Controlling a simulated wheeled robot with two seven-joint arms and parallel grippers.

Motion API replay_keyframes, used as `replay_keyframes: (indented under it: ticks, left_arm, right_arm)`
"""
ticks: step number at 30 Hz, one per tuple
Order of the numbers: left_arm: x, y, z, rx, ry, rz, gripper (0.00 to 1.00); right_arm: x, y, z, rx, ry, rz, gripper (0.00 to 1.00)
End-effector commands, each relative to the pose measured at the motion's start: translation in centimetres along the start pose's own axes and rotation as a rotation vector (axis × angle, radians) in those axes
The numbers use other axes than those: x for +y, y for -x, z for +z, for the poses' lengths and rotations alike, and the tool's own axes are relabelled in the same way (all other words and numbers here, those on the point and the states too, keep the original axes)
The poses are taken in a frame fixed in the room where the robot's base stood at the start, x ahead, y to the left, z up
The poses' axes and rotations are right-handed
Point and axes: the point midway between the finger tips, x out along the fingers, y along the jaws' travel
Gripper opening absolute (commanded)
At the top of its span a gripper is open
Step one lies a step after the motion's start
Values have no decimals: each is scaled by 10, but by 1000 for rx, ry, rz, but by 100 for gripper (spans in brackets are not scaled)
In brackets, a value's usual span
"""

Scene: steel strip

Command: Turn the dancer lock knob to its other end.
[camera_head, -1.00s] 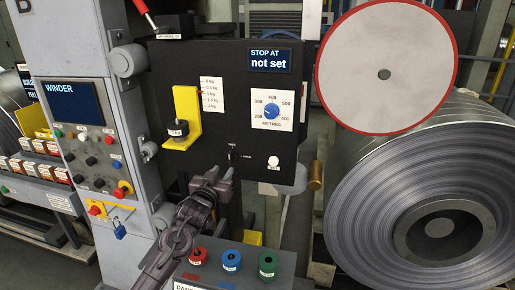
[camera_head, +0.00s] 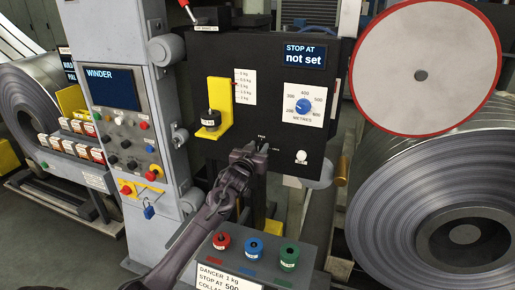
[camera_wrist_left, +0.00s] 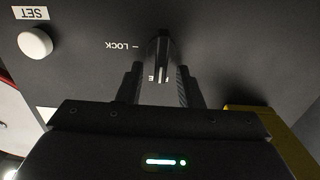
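The dancer lock knob (camera_wrist_left: 161,56) is a small dark lever-shaped knob on the black panel (camera_head: 205,158). In the left wrist view, which is upside down to the panel, it stands lengthwise between my two fingers. One end lies by a partly covered label ending in E; the LOCK label (camera_wrist_left: 122,46) is to its left. My left gripper (camera_wrist_left: 160,70) is open, a finger on each side of the knob with gaps showing. In the head view my left gripper (camera_head: 256,148) is at the panel and hides the knob. My right gripper is not in view.
A white SET button (camera_wrist_left: 35,42) is beside the knob. A yellow bracket with a black weight (camera_head: 210,120), the METRES dial (camera_head: 303,106) and a STOP AT display (camera_head: 305,54) share the panel. Red, blue and green collars (camera_head: 254,249) stand on a box below.

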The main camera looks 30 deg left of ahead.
Motion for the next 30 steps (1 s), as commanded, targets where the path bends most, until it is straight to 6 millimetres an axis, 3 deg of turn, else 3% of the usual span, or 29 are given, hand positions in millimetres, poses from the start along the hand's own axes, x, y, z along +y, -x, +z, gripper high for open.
replay_keyframes:
  ticks: [2, 9, 20, 30]
  left_arm:
    - [0, 0, 0, 0, 0, 0, 31]
    - [0, 0, 0, 0, 0, 0, 0]
    - [0, 0, 1, 0, -28, 0, 0]
    - [4, 0, 2, -1, -228, 1, 0]
  right_arm:
    - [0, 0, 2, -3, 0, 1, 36]
    - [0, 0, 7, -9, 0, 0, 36]
    - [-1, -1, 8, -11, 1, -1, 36]
    - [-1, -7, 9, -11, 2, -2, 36]
